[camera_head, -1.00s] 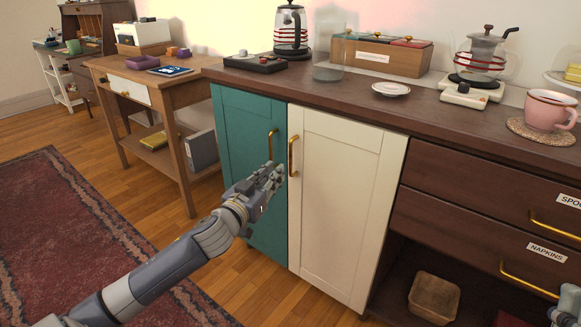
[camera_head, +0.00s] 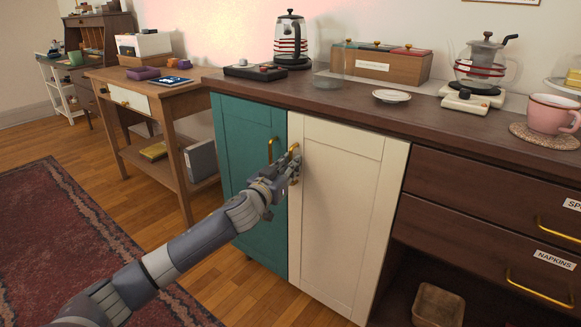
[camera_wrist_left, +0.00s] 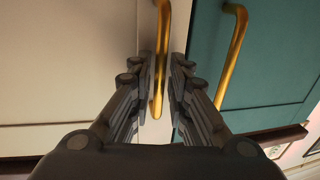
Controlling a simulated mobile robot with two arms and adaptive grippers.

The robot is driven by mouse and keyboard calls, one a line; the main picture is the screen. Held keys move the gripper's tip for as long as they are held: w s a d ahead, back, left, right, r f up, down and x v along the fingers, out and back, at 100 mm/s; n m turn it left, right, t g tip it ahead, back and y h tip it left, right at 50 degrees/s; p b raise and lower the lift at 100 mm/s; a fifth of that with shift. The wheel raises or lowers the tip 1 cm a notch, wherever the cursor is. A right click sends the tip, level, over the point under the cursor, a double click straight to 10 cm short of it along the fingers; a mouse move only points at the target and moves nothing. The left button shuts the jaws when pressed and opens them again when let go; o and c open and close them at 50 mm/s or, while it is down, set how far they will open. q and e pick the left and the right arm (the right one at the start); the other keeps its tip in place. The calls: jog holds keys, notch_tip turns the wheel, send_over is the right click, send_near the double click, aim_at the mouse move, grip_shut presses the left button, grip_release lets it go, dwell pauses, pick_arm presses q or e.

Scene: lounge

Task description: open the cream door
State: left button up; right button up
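The cream door (camera_head: 345,210) is closed and flush in the cabinet front, just right of the teal door. Its brass bar handle (camera_head: 294,149) is near its upper left edge, partly hidden behind my left gripper (camera_head: 287,168). In the left wrist view the same handle (camera_wrist_left: 162,45) runs between the two fingers of my left gripper (camera_wrist_left: 161,95). The fingers are apart, one on each side of the handle, with a gap visible beside it. My right gripper is not in view.
The teal door (camera_head: 250,180) with its own brass handle (camera_head: 272,150) is close beside my gripper. Brown drawers (camera_head: 480,190) are to the right. The countertop (camera_head: 330,100) holds a kettle, a wooden box and a pink mug. Wooden floor (camera_head: 240,300) is clear in front.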

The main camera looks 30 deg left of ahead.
pick_arm(q)
jog(key=shift+w, duration=0.25)
grip_shut()
jog(key=shift+s, duration=0.15)
